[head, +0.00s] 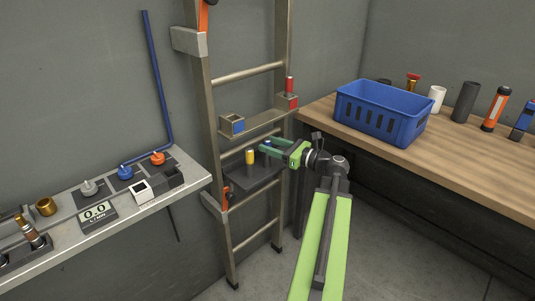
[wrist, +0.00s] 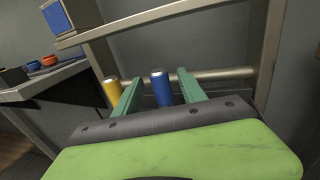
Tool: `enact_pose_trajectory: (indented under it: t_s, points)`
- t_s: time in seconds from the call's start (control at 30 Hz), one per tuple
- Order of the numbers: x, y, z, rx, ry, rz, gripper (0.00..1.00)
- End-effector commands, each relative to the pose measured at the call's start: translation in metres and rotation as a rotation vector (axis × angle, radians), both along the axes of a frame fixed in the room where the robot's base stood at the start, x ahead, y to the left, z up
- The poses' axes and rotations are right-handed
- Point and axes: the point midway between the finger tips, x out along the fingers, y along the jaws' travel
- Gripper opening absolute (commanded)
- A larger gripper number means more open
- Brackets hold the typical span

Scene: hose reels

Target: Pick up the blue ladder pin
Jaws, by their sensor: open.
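The blue ladder pin (wrist: 161,88) is a short upright cylinder with a pale top, and in the wrist view it shows between the two green fingers of my gripper (wrist: 158,88). The fingers are open, one to each side of it in the picture; I cannot tell whether they touch it. In the head view the blue pin (head: 266,146) is a small patch, mostly hidden behind my gripper (head: 277,147). A yellow pin (head: 250,163) stands to its left on the dark ladder shelf (head: 256,184); in the wrist view the yellow pin (wrist: 112,90) is just left of the left finger.
The ladder (head: 214,130) leans at the wall. Its upper shelf holds a blue-marked box (head: 232,124) and a red-marked box (head: 288,102) with a red pin. A wooden bench (head: 455,160) with a blue crate (head: 378,112) is at right. A grey counter (head: 120,222) is at left.

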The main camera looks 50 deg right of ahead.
Motion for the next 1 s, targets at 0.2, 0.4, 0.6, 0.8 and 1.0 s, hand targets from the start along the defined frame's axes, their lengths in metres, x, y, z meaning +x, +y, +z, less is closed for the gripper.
enact_pose_trajectory:
  t_s: [0.2,0.4,0.6,0.8,1.0]
  points:
    - [0.0152,0.0023,-0.0002,0.0,0.0,-0.002,0.48]
    - [0.0147,0.0022,-0.0002,0.0,0.0,-0.002,0.34]
    - [0.0144,0.002,-0.0002,0.0,0.0,-0.002,0.08]
    - [0.0142,0.0017,-0.0003,0.0,0.0,-0.003,0.0]
    - [0.0141,0.0015,-0.0001,0.0,0.0,-0.003,0.0]
